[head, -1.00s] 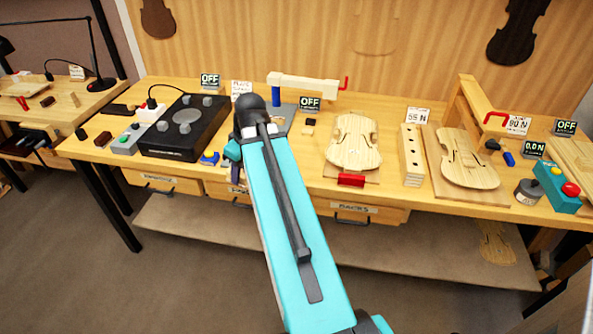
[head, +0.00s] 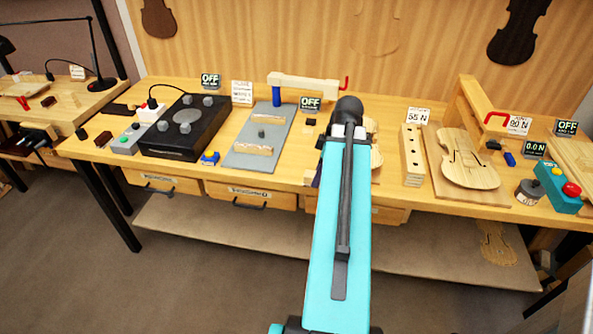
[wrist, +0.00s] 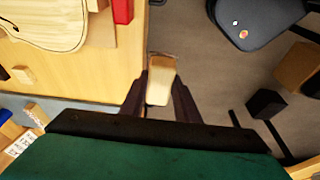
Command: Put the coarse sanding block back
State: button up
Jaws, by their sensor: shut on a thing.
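My gripper (wrist: 160,88) is shut on a small pale wooden block (wrist: 161,78), which I take to be the coarse sanding block. In the wrist view the block sits between the two dark fingers, with grey floor behind it, just off the bench edge. Any label or grit on it is not readable. In the head view my arm hides most of the gripper, in front of the bench's middle. A small dark block (head: 310,122) lies on the bench just left of my arm.
A grey mat (head: 243,155) with wooden strips lies left of my arm. A violin plate (wrist: 45,22) and a red clamp piece (wrist: 122,11) are near the bench edge. A holed wooden block (head: 412,155) stands to the right. A black device (head: 180,145) stands at left.

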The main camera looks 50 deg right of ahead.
jog(key=shift+s+d+f, duration=0.1)
jog(key=shift+s+d, duration=0.25)
jog(key=shift+s, duration=0.2)
jog(key=shift+s+d, duration=0.35)
jog(key=shift+s, duration=0.2)
jog(key=shift+w, duration=0.1)
jog(key=w+d+p, duration=0.1)
jog(key=w, duration=0.4)
jog(key=w+d+f+p, duration=0.1)
jog(key=w+d+p, duration=0.1)
jog(key=w, duration=0.3)
jog(key=w+d+p, duration=0.1)
jog(key=w, duration=0.4)
jog(key=shift+d+f+p, duration=0.2)
jog(key=shift+d+p, duration=0.15)
jog(key=shift+p, duration=0.05)
jog(key=shift+w, duration=0.1)
jog(key=shift+f, duration=0.2)
jog(key=shift+f+p, duration=0.9)
jog(key=shift+f, duration=0.7)
jog(key=shift+f, duration=0.15)
jog(key=o, duration=1)
